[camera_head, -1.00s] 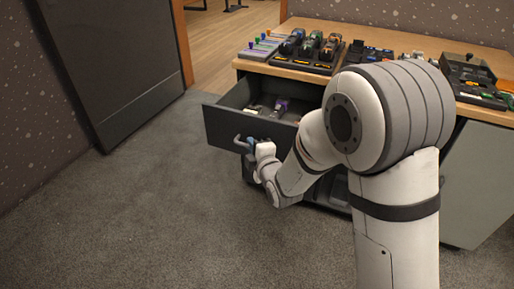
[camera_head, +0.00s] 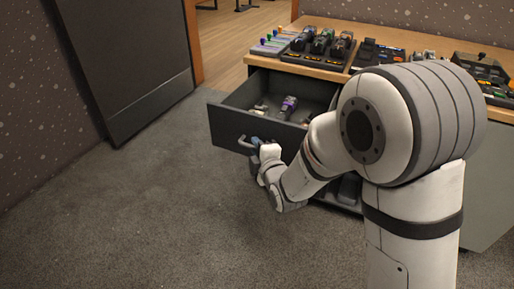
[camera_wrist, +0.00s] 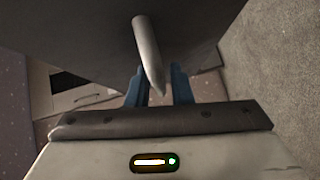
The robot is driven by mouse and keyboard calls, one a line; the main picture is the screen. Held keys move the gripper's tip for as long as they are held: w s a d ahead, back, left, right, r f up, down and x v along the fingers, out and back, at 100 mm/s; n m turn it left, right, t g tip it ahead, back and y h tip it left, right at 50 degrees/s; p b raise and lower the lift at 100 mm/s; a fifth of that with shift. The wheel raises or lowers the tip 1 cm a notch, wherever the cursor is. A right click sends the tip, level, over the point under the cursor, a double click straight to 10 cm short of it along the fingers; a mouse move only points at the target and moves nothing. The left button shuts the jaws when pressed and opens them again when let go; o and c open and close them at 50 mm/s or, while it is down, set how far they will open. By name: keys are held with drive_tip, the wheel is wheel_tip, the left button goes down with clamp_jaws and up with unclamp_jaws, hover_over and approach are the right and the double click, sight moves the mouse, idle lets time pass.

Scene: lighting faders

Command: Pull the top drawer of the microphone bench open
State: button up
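The microphone bench (camera_head: 262,66) has a wooden top and a dark body. Its top drawer (camera_head: 228,127) stands well out, and its inside shows from above. The drawer's grey bar handle (camera_head: 243,142) is on the front. My gripper (camera_head: 256,143) is at the right part of this handle. In the wrist view, the blue fingers of my gripper (camera_wrist: 160,88) are apart, with the handle (camera_wrist: 148,48) reaching down between them and gaps showing on both sides. My arm hides the right part of the drawer front.
Small items, one purple (camera_head: 290,102), lie inside the drawer. A fader panel (camera_head: 272,45) and black devices (camera_head: 322,46) stand on the bench top. A dark door-like panel (camera_head: 125,60) stands at the left. Grey carpet (camera_head: 130,210) is clear in front and left.

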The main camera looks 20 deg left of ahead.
drive_tip(key=p+v, duration=0.1)
drive_tip(key=v, duration=0.6)
drive_tip(key=shift+s+d+p, duration=0.3)
drive_tip(key=shift+p, duration=0.05)
drive_tip(key=m+h+p, duration=0.3)
drive_tip(key=m+p, duration=0.2)
drive_tip(key=p, duration=0.4)
approach(301, 134)
drive_tip(key=w+a, duration=0.3)
drive_tip(key=a, duration=0.1)
drive_tip(key=s+d+r+m+g+h+p, duration=0.25)
drive_tip(key=d+r+m+h+p, duration=0.25)
drive_tip(key=d+r+m+p, duration=0.45)
drive_tip(key=s+d+r+m+g+h+p, duration=0.1)
drive_tip(key=s+d+r+m+g+p, duration=0.2)
drive_tip(key=r, duration=0.7)
drive_tip(key=s+d+r+m+g+h+p, duration=0.1)
drive_tip(key=s+d+r+m+g+p, duration=0.3)
drive_tip(key=s+d+r+m+p, duration=0.3)
drive_tip(key=s+d+r+p, duration=0.3)
drive_tip(key=s+d+p, duration=0.1)
drive_tip(key=s+d, duration=0.1)
drive_tip(key=shift+s+d+h+p, duration=0.3)
drive_tip(key=shift+d, duration=0.1)
drive_tip(key=shift+r, duration=0.15)
